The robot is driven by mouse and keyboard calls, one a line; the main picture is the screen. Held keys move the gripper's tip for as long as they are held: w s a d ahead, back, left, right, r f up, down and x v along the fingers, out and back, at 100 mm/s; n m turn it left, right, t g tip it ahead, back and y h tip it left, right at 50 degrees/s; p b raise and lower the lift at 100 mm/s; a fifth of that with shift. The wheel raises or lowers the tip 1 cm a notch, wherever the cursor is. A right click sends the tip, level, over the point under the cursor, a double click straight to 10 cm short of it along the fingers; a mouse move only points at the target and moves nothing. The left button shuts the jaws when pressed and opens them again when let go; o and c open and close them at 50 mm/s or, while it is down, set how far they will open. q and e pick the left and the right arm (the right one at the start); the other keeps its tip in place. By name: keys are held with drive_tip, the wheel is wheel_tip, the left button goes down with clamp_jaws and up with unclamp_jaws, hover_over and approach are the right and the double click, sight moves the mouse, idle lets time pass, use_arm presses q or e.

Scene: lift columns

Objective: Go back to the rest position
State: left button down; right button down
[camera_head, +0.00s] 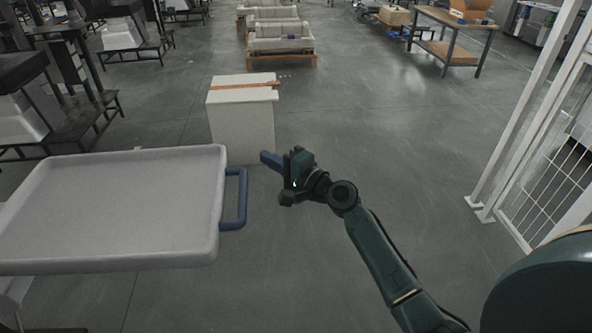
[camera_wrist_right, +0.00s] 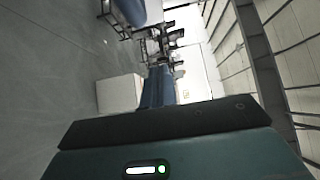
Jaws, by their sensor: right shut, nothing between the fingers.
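My right arm (camera_head: 385,262) reaches in from the lower right of the head view, over open floor. Its gripper (camera_head: 268,158) points left, with blue fingers closed together and nothing between them. The blue fingers also show in the right wrist view (camera_wrist_right: 157,88), above the dark gripper body. The gripper is to the right of the grey cart's blue handle and apart from it in the picture. My left gripper does not show in either view.
A grey tray-like cart top (camera_head: 120,205) with a blue side handle (camera_head: 236,198) stands at the left. A white box (camera_head: 242,115) with an orange strap stands beyond the gripper. White mesh fencing (camera_head: 545,150) runs along the right. The floor between is clear.

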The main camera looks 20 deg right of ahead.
use_arm(q)
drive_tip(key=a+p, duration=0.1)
drive_tip(key=p, duration=0.1)
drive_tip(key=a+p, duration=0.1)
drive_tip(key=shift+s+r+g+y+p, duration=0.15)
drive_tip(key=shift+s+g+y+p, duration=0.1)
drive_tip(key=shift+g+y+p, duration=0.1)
use_arm(e)
drive_tip(key=s+a+f+n+g+h, duration=0.1)
drive_tip(key=s+f+n, duration=0.4)
drive_tip(key=s, duration=0.4)
drive_tip(key=s+a+f+n+g+h, duration=0.1)
drive_tip(key=s+f+n, duration=0.4)
drive_tip(key=s, duration=0.5)
drive_tip(key=s+a+f+n+g+h, duration=0.1)
drive_tip(key=s+f+n+g+h, duration=0.2)
drive_tip(key=s, duration=0.7)
wheel_tip(320, 180, down, 3)
drive_tip(key=shift+s+f+n, duration=0.15)
drive_tip(key=shift+s+n, duration=0.1)
drive_tip(key=shift+n, duration=0.95)
drive_tip(key=shift+a, duration=0.1)
